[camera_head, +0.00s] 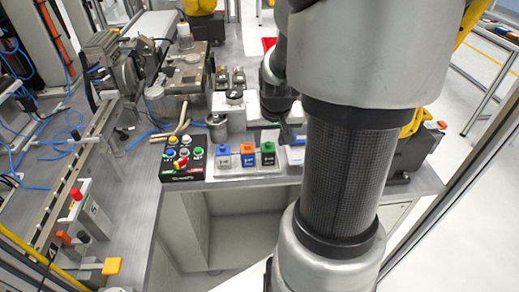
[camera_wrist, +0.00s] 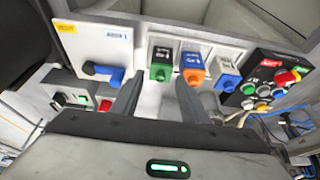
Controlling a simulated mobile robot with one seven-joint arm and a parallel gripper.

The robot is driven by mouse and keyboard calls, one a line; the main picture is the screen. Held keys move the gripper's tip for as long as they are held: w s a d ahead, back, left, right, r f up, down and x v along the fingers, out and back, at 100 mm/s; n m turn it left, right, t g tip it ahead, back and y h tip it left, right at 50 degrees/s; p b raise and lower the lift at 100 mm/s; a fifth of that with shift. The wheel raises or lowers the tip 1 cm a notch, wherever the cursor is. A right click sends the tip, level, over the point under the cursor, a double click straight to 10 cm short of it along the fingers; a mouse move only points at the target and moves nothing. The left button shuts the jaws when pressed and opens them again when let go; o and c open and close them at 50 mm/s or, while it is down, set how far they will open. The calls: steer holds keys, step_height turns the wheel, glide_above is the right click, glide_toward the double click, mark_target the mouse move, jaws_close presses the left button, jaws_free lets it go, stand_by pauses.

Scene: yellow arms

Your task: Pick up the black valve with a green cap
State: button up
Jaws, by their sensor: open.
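The black valve with a green cap (camera_head: 268,153) stands in a row of small blocks at the bench's front edge. In the wrist view it (camera_wrist: 162,60) shows its black face and green part, just beyond and between my fingertips. My gripper (camera_wrist: 157,88) is open, one finger to each side of the valve's line, with nothing between them. I cannot tell whether the fingers overlap the valve in depth. In the head view my arm hides much of the gripper (camera_head: 287,130), which is above and right of the valve.
An orange-and-blue block (camera_wrist: 193,66) and a blue-and-white block (camera_wrist: 228,76) stand close beside the valve. A black button box (camera_head: 184,159) is further left. A white panel with a blue-and-black handle (camera_wrist: 100,55) is on the valve's other side. The floor in front is clear.

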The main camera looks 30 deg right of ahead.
mark_target(269, 145)
steer(key=b+x, duration=0.2)
steer(key=x, duration=0.2)
steer(key=shift+s+a+f, duration=0.1)
steer(key=shift+s, duration=0.05)
steer(key=c, duration=0.9)
steer(key=shift+o, duration=0.2)
